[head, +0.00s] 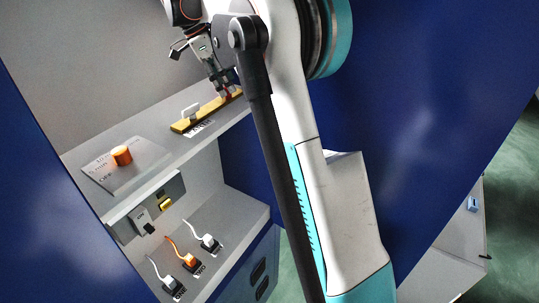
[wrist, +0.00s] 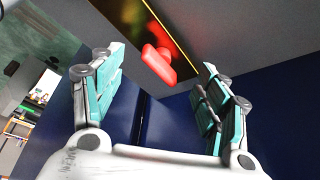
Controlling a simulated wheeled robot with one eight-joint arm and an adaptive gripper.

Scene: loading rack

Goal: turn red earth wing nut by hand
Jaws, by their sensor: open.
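The red wing nut (wrist: 158,64) shows in the wrist view, ahead of and between the two fingers of my gripper (wrist: 154,70). Its flat wing is tilted in the picture, and it sits on a dark plate with a yellow edge (wrist: 182,42). My gripper is open, with a visible gap between each finger and the nut. In the head view my gripper (head: 222,89) points down at the right end of the yellow bar (head: 182,126) on the upper shelf. Only a bit of red (head: 228,97) shows there; the rest is hidden by the fingers.
An orange knob (head: 122,155) sits on a grey plate further left. Below are a grey box and several cabled plugs (head: 190,260). A blue side wall (head: 245,160) closes the rack's right side.

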